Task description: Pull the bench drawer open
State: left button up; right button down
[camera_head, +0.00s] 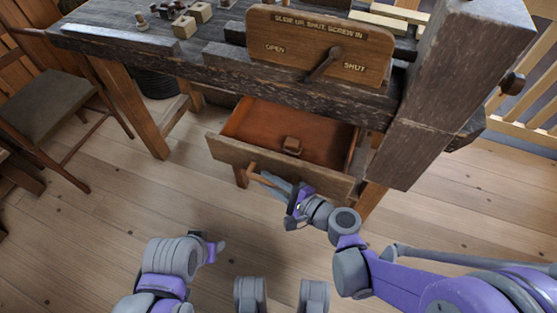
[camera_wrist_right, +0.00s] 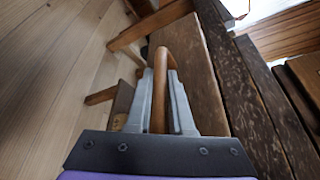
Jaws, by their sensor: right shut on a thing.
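The bench drawer (camera_head: 230,152) stands pulled out below the dark wooden bench (camera_head: 200,62). Its orange-brown inside shows, with a small wooden block (camera_head: 291,146) in it. My right gripper (camera_head: 272,181) is at the drawer front, shut on the wooden bar handle (camera_head: 254,171). In the right wrist view the curved handle (camera_wrist_right: 162,68) passes between the two grey fingers. My left gripper (camera_head: 218,247) is low in front of the drawer, apart from it and over the floor. Its finger opening is too small to make out.
A wooden sign board (camera_head: 290,60) with a lever (camera_head: 325,64) marked OPEN and SHUT stands above the drawer. A thick post (camera_head: 450,90) rises right of it. Wooden blocks lie on the bench. A chair (camera_head: 45,105) stands at left. Floor before the drawer is clear.

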jog(key=s+a, duration=0.2)
jog(key=s, duration=0.3)
jog(key=shift+s, duration=0.4)
jog(key=c, duration=0.8)
grip_release()
jog(key=shift+d, duration=0.1)
jog(key=p+v, duration=0.1)
jog(key=v, duration=0.9)
jog(key=shift+s+d+p, duration=0.25)
jog(key=shift+d+p, duration=0.05)
jog(key=shift+r, duration=0.1)
